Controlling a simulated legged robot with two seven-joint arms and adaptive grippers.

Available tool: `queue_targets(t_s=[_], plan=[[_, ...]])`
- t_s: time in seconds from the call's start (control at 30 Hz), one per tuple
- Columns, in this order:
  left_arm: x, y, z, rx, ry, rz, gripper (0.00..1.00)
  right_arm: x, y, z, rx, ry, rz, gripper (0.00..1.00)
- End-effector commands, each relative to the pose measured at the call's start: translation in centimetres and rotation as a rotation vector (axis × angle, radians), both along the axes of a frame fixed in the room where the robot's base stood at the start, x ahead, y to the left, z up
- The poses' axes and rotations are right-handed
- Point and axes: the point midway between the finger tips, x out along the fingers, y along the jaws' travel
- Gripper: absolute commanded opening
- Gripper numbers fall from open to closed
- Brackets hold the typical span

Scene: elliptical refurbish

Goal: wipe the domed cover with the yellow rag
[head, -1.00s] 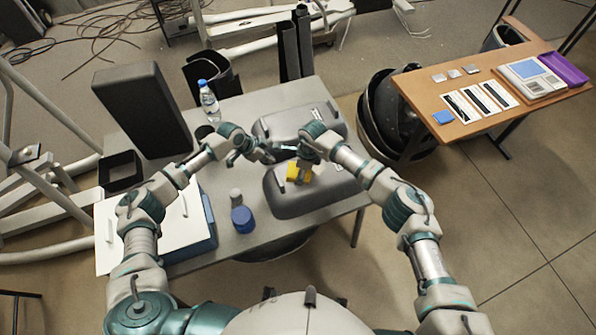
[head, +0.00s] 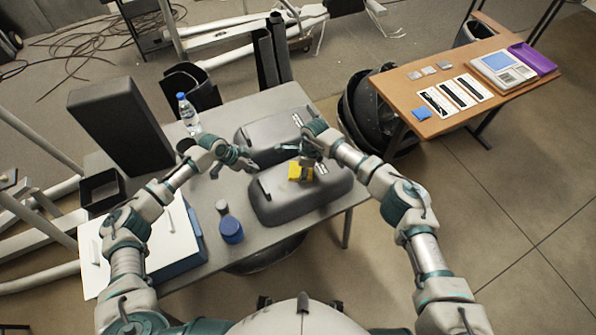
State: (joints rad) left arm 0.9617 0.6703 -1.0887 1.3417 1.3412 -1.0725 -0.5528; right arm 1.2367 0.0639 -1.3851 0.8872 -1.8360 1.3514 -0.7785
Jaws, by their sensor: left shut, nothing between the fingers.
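The front grey domed cover (head: 272,208) lies on the grey table (head: 225,262). The yellow rag (head: 294,173) rests on its upper side, near the middle. My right gripper (head: 306,168) points down over this cover and is shut on the rag, which seems to touch the cover; its fingertips are partly hidden. A second grey domed cover (head: 262,135) lies just behind. My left gripper (head: 232,170) is shut and empty, left of the covers and above the table.
A blue-lidded jar (head: 231,231) and a small grey cylinder (head: 222,207) stand left of the front cover. A water bottle (head: 188,115) and black padded block (head: 122,118) stand farther back. A white-topped box (head: 140,250) fills the table's left front.

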Motion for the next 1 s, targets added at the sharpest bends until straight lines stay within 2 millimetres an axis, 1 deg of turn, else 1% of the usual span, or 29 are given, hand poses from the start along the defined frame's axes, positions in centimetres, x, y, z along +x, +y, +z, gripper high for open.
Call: queue_targets(t_s=[0.03, 0.23, 0.47, 0.8, 1.0], plan=[[0.0, 0.0, 0.0, 0.0, 0.0, 0.0, 0.0, 0.3, -0.7, -0.2, -0.005, 0.001, -0.005, 0.39], [0.0, -0.1, 0.0, 0.001, 0.001, 0.0, 0.0, 1.2, -2.3, -0.1, -0.005, 0.002, -0.004, 0.39], [0.0, 0.0, 0.0, 0.0, 0.0, 0.0, 0.0, 1.6, -2.9, 0.0, -0.005, 0.001, -0.004, 0.39], [0.0, 0.0, 0.0, -0.001, -0.001, 0.0, 0.0, 2.9, -5.2, 0.3, -0.004, 0.0, -0.002, 0.39], [-0.1, 0.1, 0.0, -0.001, -0.001, 0.0, 0.0, 2.6, -5.4, 0.0, -0.004, 0.0, -0.001, 0.39]])
